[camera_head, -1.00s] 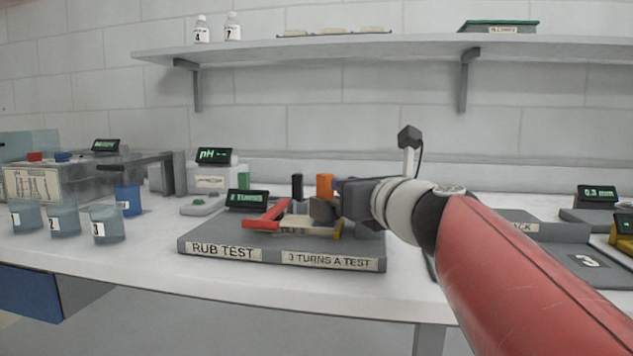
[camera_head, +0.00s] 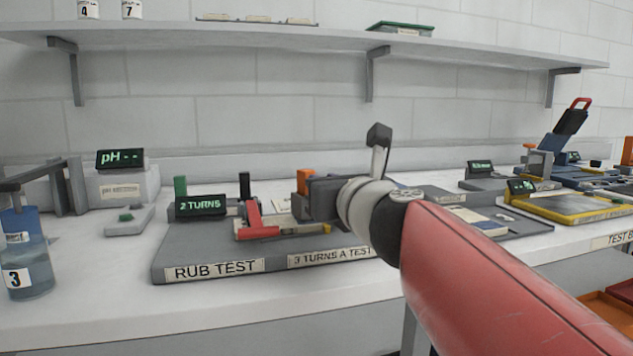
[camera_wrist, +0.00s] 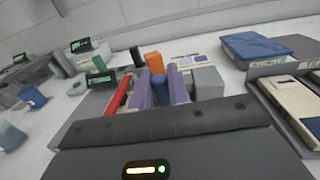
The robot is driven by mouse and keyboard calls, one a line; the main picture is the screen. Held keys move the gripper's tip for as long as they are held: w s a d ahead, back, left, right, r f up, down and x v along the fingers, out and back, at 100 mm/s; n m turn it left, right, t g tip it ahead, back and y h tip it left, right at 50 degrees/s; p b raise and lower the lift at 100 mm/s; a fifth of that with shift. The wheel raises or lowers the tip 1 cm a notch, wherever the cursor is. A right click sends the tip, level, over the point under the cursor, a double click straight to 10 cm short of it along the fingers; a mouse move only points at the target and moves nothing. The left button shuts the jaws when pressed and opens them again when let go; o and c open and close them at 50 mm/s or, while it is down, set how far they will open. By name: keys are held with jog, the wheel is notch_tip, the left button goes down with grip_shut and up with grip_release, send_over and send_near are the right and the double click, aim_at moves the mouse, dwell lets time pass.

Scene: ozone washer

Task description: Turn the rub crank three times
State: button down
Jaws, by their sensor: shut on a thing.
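The rub test unit (camera_head: 165,250) is a grey block on the bench, labelled RUB TEST and 3 TURNS A TEST. Its display (camera_head: 201,206) reads 2 TURNS. A red L-shaped part (camera_head: 256,226) lies on its top. An upright orange knob (camera_head: 305,181) stands right of a black post (camera_head: 245,186), beside my gripper (camera_head: 308,198). In the wrist view the orange knob (camera_wrist: 155,62) shows at the purple fingertips of my gripper (camera_wrist: 160,82), which is shut on it. The fingers hide the knob's lower part and its join to the crank.
A pH meter (camera_head: 122,185) and a blue-tinted beaker marked 3 (camera_head: 27,268) stand to the left. A yellow-framed tray (camera_head: 575,207) and other devices are to the right. A shelf (camera_head: 230,40) runs above. Bare bench lies in front of the unit.

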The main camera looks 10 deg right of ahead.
jog(key=shift+r, duration=0.1)
jog(key=c, duration=1.4)
grip_release()
jog(key=shift+w, duration=0.1)
jog(key=shift+p+v, duration=0.65)
jog(key=shift+v, duration=3.3)
jog(key=shift+c, duration=0.4)
